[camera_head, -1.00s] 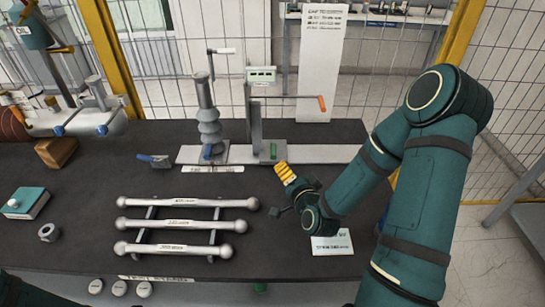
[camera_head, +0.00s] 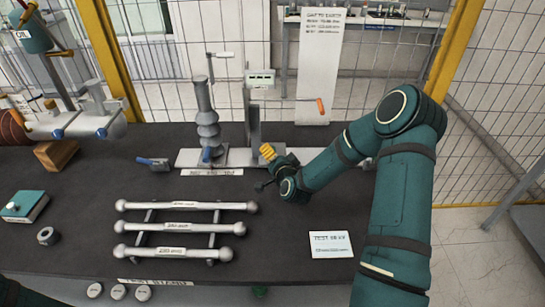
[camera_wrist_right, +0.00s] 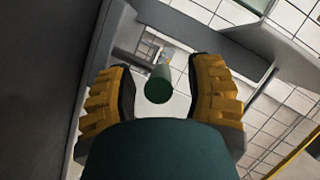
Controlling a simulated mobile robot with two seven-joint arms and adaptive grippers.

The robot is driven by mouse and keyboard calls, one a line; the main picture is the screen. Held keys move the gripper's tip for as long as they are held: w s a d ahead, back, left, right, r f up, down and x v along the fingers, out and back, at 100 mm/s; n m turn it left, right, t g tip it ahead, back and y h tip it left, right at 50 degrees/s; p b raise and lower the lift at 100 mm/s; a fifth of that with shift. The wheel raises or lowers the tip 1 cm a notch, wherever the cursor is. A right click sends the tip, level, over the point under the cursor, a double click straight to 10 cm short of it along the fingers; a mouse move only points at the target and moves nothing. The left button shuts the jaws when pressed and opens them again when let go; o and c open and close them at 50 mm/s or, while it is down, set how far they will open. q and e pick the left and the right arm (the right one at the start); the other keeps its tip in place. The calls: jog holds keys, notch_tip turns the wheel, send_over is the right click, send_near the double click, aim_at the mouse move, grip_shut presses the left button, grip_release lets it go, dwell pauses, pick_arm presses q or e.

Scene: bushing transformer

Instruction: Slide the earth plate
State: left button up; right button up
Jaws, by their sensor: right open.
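A long light-grey flat bar (camera_head: 325,157) lies across the back of the table, under a grey ribbed bushing (camera_head: 207,115) and an upright post (camera_head: 254,125). No part is clearly marked as the earth plate. My right gripper (camera_head: 267,152) has yellow fingers and is at the foot of the post, hiding the part there. In the right wrist view it is open, and a green round-ended peg (camera_wrist_right: 158,88) stands between its fingers, with gaps visible on both sides. My left gripper is out of view.
A rack of three silver rods (camera_head: 180,228) lies in front of the bushing. A white card (camera_head: 330,245) lies at right. A blue-handled tool (camera_head: 153,163) lies left of the bar. A meter (camera_head: 260,78) tops the post, and an orange-tipped lever (camera_head: 320,104) sticks out right.

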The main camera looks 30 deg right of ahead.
grip_shut()
jog(key=shift+d, duration=0.1)
jog(key=s+d, duration=0.1)
jog(key=d, duration=0.1)
jog(key=s+d+b, duration=0.1)
jog(key=d, duration=0.1)
jog(key=s+d+b, duration=0.1)
jog(key=s+d, duration=0.1)
jog(key=shift+w, duration=0.1)
grip_release()
jog(key=shift+d, duration=0.15)
